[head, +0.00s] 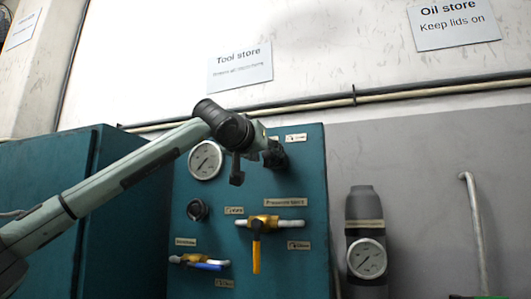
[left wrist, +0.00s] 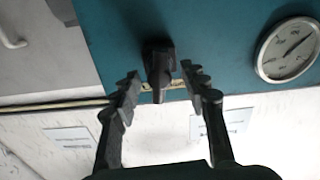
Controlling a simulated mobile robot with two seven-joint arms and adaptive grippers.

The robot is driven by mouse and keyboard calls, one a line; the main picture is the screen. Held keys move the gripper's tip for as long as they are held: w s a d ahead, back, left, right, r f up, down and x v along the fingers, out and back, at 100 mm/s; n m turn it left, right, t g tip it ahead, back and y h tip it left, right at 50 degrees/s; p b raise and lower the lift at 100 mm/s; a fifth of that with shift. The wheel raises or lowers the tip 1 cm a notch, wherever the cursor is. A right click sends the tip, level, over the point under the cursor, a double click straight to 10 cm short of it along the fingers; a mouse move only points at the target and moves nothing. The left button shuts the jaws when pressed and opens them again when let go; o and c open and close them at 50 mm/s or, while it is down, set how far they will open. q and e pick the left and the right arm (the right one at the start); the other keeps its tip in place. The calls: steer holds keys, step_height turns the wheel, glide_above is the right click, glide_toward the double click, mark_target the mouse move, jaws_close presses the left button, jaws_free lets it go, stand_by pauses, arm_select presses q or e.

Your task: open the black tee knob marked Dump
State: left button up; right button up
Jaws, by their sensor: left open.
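A black tee knob (left wrist: 158,62) sits on the teal panel between the two fingers of my left gripper (left wrist: 160,82) in the left wrist view. The fingers are spread, one on each side of it, with gaps, and do not hold it. A small label by the knob is partly hidden and unreadable, so I cannot confirm the Dump marking. In the head view my left gripper (head: 255,165) is at the panel's upper part, and the dark knob (head: 276,156) shows beside it, partly covered. My right gripper is in neither view.
The teal panel (head: 308,185) also carries a round gauge (head: 205,160), another black knob (head: 197,210), a yellow-handled valve (head: 257,250) and a blue-handled valve (head: 205,264). A grey cylinder with a gauge (head: 365,205) stands to the right. A pipe (head: 420,92) runs along the wall above.

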arm_select(q)
steer(key=shift+c, duration=0.3)
jaws_close()
steer(key=shift+n, duration=1)
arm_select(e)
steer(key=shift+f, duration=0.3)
arm_select(q)
steer(key=shift+o, duration=0.2)
jaws_free()
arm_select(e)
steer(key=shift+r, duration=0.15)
arm_select(q)
steer(key=shift+s, duration=0.1)
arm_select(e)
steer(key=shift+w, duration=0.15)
